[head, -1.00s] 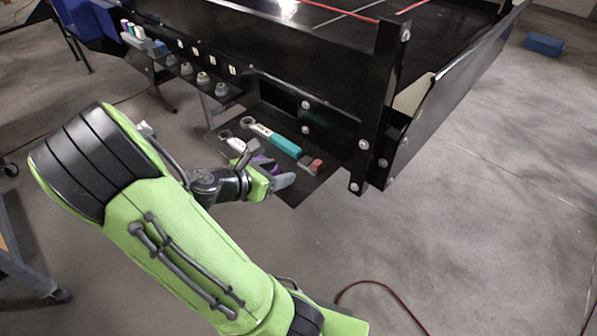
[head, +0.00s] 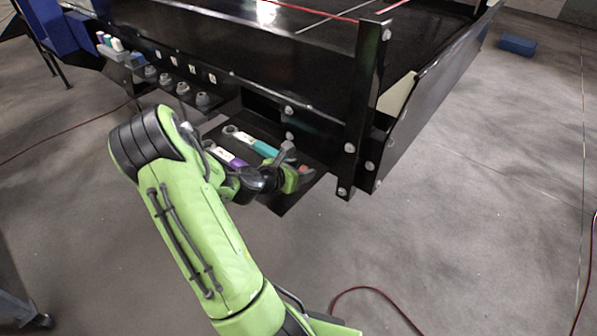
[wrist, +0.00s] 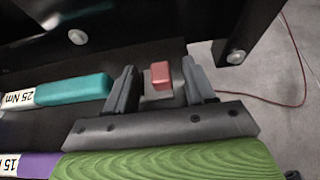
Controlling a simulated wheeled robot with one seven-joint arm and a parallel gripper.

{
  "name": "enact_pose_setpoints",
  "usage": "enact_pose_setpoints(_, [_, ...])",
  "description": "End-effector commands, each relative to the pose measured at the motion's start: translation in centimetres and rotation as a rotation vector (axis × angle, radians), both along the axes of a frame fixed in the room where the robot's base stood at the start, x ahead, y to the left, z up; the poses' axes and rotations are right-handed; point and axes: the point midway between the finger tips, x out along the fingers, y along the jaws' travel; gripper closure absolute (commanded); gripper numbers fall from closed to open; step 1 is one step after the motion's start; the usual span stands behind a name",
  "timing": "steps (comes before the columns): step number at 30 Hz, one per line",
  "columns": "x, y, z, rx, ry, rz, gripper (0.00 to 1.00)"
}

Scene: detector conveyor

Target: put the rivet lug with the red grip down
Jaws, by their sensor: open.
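The rivet lug with the red grip (wrist: 161,75) sits on the dark shelf between my gripper's two fingers in the wrist view. In the head view only a bit of its red top (head: 304,168) shows beside the gripper; the rest is hidden. My gripper (wrist: 160,84) is open, with a finger on each side of the lug and gaps visible. In the head view my gripper (head: 297,163) is over the right end of the shelf.
A teal-handled wrench marked 25 Nm (wrist: 75,90) lies left of the gripper. A purple-handled one marked 15 (wrist: 38,165) lies nearer. A black post (head: 364,110) stands close on the right. Grey sockets (head: 183,89) line the upper ledge.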

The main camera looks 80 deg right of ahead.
Motion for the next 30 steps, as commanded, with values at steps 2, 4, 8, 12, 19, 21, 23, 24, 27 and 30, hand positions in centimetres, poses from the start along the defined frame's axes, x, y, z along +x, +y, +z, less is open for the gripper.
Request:
enact_pose_setpoints(2, [0.1, 0.0, 0.0, 0.0, 0.0, 0.001, 0.46])
enact_pose_setpoints(4, [0.1, 0.0, 0.0, 0.0, 0.0, 0.001, 0.5])
enact_pose_setpoints(8, [0.1, 0.1, 0.1, 0.0, 0.0, 0.001, 0.7])
enact_pose_setpoints(12, [0.1, 0.1, 0.1, 0.001, -0.001, 0.0, 0.92])
enact_pose_setpoints(19, [0.1, 0.1, 0.1, -0.001, 0.0, 0.0, 1.0])
enact_pose_setpoints(21, [0.1, 0.1, 0.1, -0.001, 0.0, 0.0, 1.0])
enact_pose_setpoints(23, [0.1, 0.0, 0.4, -0.002, -0.002, 0.0, 1.0])
enact_pose_setpoints(24, [0.1, 0.0, 0.9, -0.003, -0.002, -0.001, 1.0])
enact_pose_setpoints(27, [0.1, 0.0, 3.1, -0.006, -0.006, -0.001, 1.0])
enact_pose_setpoints(30, [0.1, 0.0, 5.9, -0.006, -0.008, 0.001, 1.0])
